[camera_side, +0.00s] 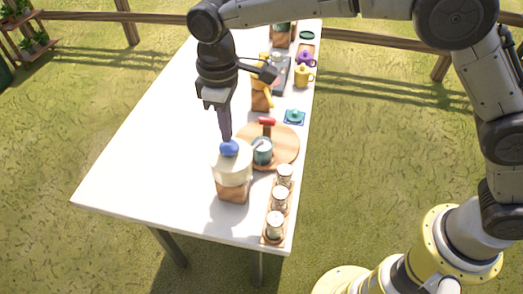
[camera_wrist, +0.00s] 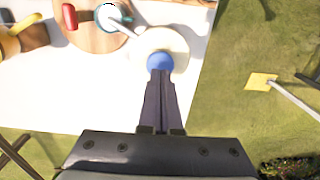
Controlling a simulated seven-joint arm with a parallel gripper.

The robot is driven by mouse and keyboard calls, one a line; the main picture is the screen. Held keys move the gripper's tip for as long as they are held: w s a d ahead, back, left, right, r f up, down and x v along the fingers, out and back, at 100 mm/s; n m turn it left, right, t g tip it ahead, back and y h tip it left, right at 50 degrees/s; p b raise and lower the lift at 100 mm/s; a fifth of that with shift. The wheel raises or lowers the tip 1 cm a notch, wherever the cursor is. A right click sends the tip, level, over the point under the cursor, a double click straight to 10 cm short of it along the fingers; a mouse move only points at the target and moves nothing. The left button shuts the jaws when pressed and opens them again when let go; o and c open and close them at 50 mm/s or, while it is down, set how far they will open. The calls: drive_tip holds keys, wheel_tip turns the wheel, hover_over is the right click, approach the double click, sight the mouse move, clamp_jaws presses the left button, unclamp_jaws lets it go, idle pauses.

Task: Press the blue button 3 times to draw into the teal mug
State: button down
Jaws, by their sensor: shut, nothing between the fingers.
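The blue button (camera_side: 229,148) is a round knob on top of a cream dispenser (camera_side: 232,167) with a wooden base. My gripper (camera_side: 226,138) is shut and empty, pointing down, with its tips at the button. In the wrist view the shut fingers (camera_wrist: 159,75) reach to the edge of the blue button (camera_wrist: 160,61); I cannot tell whether they press it or only touch. The teal mug (camera_side: 262,152) stands on a round wooden board beside the dispenser. In the wrist view the mug (camera_wrist: 113,18) has a pale spout or stick over it. Its contents are not clear.
The round wooden board (camera_side: 286,143) also bears a red-handled thing (camera_side: 267,122). A wooden tray (camera_side: 272,239) with several jars lies along the near right edge. Yellow and purple pots (camera_side: 304,75) stand farther back. The table's left side (camera_side: 150,135) is clear.

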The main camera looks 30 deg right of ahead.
drive_tip(key=shift+r, duration=2.65)
drive_tip(key=s+d+r+m+t, duration=0.1)
drive_tip(key=s+d+r, duration=0.2)
drive_tip(key=d+r, duration=0.3)
drive_tip(key=s+d+r+m+t+y, duration=0.15)
drive_tip(key=d+r, duration=0.25)
drive_tip(key=d, duration=0.4)
drive_tip(key=s+d+r+m+t+h, duration=0.1)
drive_tip(key=s+d+r+m, duration=0.1)
drive_tip(key=s+d+r, duration=0.4)
drive_tip(key=s+d+f+m+t, duration=0.2)
drive_tip(key=s+d+f+m, duration=0.15)
drive_tip(key=s+d, duration=0.55)
drive_tip(key=s+d+f+m, duration=0.1)
drive_tip(key=s+f, duration=0.5)
drive_tip(key=f, duration=0.4)
drive_tip(key=shift+s+d, duration=0.15)
drive_tip(key=shift+d, duration=0.15)
